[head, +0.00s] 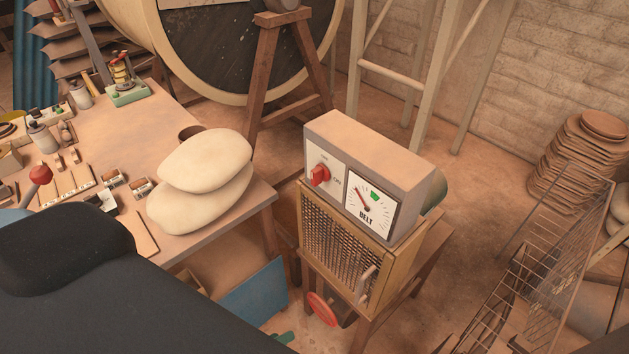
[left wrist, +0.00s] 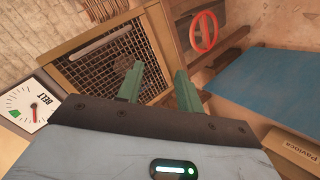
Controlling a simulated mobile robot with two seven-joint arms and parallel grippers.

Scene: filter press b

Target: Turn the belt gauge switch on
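The belt gauge box (head: 365,165) stands on a wooden cabinet with a mesh front. Its face has a red switch knob (head: 320,175) on the left and a white dial marked BELT (head: 371,201) on the right. The dial's red needle points up and left, away from the green patch. The labels around the knob are too small to read. In the left wrist view the dial (left wrist: 24,108) shows at the left edge; the knob is out of that view. My left gripper (left wrist: 159,69) has green fingers apart, empty, before the mesh cabinet. A green fingertip (head: 283,338) shows low in the head view, below the box. My right gripper is out of view.
A red handwheel (head: 322,309) sits below the mesh cabinet (head: 340,250). A blue panel (head: 254,293) stands left of it. A table (head: 180,115) with two stacked pale sacks (head: 200,195) is at left. A wire rack (head: 545,260) stands at right.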

